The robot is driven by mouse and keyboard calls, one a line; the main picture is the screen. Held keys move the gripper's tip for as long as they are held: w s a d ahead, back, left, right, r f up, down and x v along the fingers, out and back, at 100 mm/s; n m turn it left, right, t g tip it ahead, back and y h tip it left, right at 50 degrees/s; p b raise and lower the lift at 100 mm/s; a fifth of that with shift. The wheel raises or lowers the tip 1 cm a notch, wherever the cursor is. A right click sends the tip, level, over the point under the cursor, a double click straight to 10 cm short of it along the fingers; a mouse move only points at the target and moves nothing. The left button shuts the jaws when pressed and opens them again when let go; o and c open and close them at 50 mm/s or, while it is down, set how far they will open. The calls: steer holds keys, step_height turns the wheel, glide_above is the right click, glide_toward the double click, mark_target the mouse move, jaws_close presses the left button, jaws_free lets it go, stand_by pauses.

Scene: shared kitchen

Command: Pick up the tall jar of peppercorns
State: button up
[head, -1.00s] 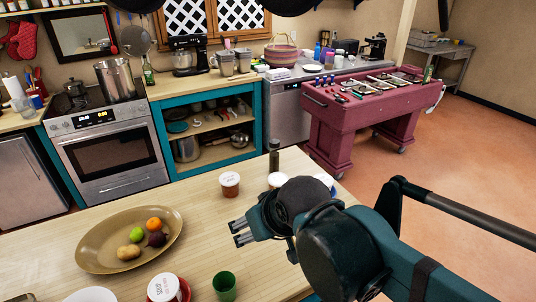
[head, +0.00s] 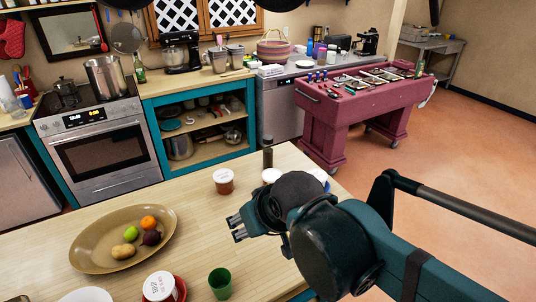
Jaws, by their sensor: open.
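A tall, slim dark jar (head: 267,155) stands upright at the far edge of the wooden counter (head: 190,200); it looks like the peppercorn jar, but its contents are too small to make out. My gripper (head: 236,228) is open and empty over the counter, pointing left. It is nearer to the camera than the dark jar and apart from it. My wrist stands in front of the area just right of the jar.
A white-lidded reddish jar (head: 224,181) and another white lid (head: 271,175) are close to the dark jar. An oval platter (head: 85,252) with fruit and a potato lies left. A green cup (head: 220,283) and a white-lidded tub (head: 160,287) stand in front.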

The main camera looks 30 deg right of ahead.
steer(key=w+d+r+m+h+p, duration=0.1)
steer(key=w+d+r, duration=0.2)
steer(key=w, duration=0.3)
steer(key=w+d+r+m, duration=0.1)
steer(key=w+d+r, duration=0.1)
steer(key=w, duration=0.4)
steer(key=m+g+h+p, duration=0.2)
steer(key=m+g+p, duration=0.15)
steer(key=m, duration=0.35)
glide_toward(267, 138)
steer(key=shift+t, duration=0.35)
steer(key=x, duration=0.3)
steer(key=d+x, duration=0.1)
steer(key=x, duration=0.3)
steer(key=shift+d+f, duration=0.1)
steer(key=shift+d, duration=0.05)
steer(key=shift+w+f+m+p, duration=0.3)
steer(key=shift+f+m+p, duration=0.15)
steer(key=shift+p, duration=0.5)
steer(key=shift+f+m+g+p, duration=0.25)
steer(key=shift+f+g+p, duration=0.55)
steer(key=shift+f+p, duration=0.25)
steer(key=shift+h, duration=0.3)
